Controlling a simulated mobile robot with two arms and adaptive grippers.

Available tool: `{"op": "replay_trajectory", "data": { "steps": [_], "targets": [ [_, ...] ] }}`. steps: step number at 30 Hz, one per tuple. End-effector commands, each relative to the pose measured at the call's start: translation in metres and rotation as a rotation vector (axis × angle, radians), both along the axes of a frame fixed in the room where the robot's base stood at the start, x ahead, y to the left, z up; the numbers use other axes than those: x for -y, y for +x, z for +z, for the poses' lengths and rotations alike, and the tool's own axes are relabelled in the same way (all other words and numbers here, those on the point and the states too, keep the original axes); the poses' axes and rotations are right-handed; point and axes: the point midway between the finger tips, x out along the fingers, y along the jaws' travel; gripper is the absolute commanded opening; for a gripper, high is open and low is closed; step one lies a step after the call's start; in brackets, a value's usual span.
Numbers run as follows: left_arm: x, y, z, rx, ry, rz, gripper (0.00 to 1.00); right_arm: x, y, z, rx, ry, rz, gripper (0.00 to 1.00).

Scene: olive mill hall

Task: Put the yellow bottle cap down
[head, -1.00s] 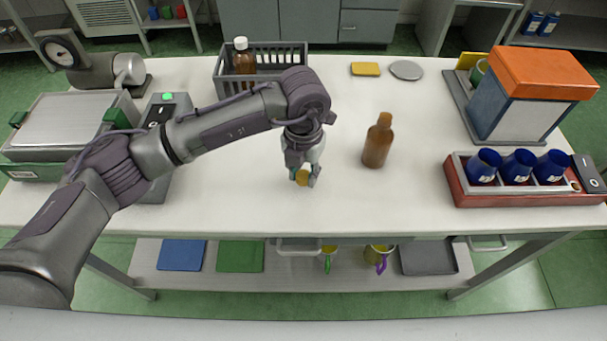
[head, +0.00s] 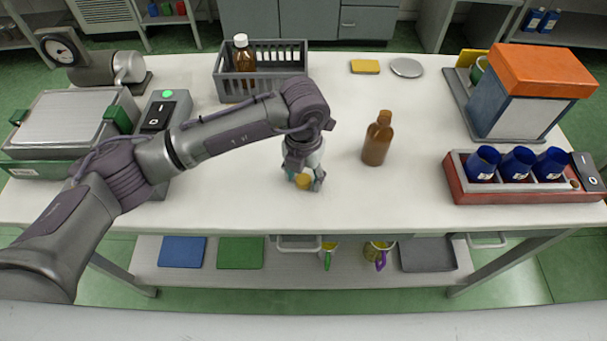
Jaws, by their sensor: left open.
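The yellow bottle cap (head: 304,182) is at the front middle of the white table, between the fingertips of my left gripper (head: 304,180). The gripper points down at the tabletop and is open around the cap. The cap appears to rest on the table, but the fingers partly hide it. An amber bottle (head: 376,140) without a cap stands upright to the right of the gripper, apart from it. My right gripper is not in view.
A grey crate (head: 292,90) holding a white-capped brown bottle (head: 243,55) stands behind the arm. A red rack (head: 520,195) with blue cups is at the right, near an orange-topped box (head: 541,75). A switch box (head: 165,112) is at the left. The front middle table is free.

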Motion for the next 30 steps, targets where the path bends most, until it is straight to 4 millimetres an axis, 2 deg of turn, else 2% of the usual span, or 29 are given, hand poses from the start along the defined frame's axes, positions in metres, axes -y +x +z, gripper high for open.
{"op": "replay_trajectory", "data": {
  "steps": [1,5,12,18,24,30],
  "targets": [
    [0.0,0.0,0.005,0.0,0.0,0.0,0.57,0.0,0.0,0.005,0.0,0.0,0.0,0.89],
    [0.001,0.001,0.019,0.005,-0.002,0.0,0.57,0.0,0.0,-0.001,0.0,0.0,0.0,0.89],
    [0.0,0.001,0.071,0.006,-0.002,-0.001,0.57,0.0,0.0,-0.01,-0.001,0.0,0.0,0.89],
    [0.0,0.001,0.106,0.003,0.0,0.001,0.57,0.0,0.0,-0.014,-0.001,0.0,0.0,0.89],
    [0.0,0.0,0.121,0.0,0.001,0.0,0.57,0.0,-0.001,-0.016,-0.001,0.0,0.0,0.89],
    [0.0,0.0,0.123,0.0,0.0,0.0,0.57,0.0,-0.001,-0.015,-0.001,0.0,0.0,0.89]
  ]
}}
